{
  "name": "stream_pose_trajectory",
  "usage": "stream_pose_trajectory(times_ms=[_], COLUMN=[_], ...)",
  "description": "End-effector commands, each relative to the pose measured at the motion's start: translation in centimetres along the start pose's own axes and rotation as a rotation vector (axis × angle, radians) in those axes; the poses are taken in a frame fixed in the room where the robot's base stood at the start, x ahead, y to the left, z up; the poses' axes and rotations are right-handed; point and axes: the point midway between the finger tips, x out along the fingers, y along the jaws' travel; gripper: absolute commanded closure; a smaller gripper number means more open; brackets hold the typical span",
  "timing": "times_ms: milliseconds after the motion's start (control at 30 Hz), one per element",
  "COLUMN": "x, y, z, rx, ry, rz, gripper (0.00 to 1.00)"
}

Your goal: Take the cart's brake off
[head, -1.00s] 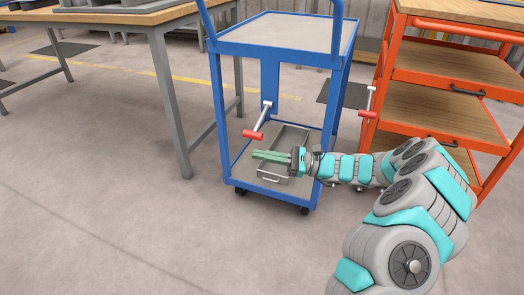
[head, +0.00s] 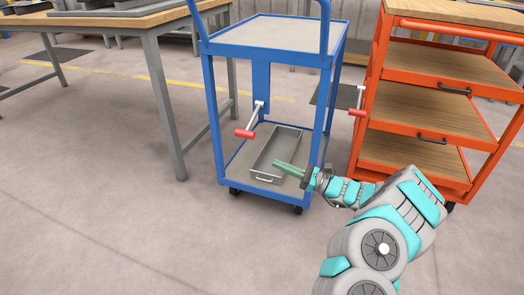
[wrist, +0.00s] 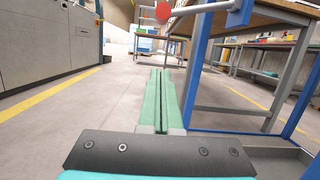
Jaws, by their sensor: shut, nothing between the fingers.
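The blue cart (head: 213,120) stands in the middle of the head view. A grey lever with a red grip (head: 245,133) sticks out from it, above the lower shelf, with the grip toward the front left. In the wrist view the red grip (wrist: 163,12) shows end-on at the top edge, above and beyond the fingers. My gripper (head: 277,164) reaches in from the right, by the cart's front right post. Its green fingers are shut and empty, lower than the red grip and to its right, apart from it. The fingers also fill the middle of the wrist view (wrist: 160,75).
A grey metal tray (head: 268,160) lies on the cart's lower shelf, behind my fingers in the picture. An orange shelf trolley (head: 430,75) with its own red-handled lever (head: 358,112) stands close on the right. A workbench (head: 125,20) is at the left. Floor in front is clear.

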Motion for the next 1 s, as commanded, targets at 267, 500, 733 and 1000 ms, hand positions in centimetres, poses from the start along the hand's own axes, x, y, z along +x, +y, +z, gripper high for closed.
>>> stream_pose_trajectory(times_ms=[267, 500, 733, 1000], x=[4.2, 8.9, 10.3, 10.7], y=[0.2, 0.2, 0.0, 0.1], z=[0.0, 0.0, 2.5, 3.8], rx=[0.000, 0.000, -0.001, 0.001], ry=[0.000, 0.000, -0.002, 0.000], rz=[0.006, 0.004, 0.000, 0.001], gripper=[1.00, 1.00, 1.00, 1.00])
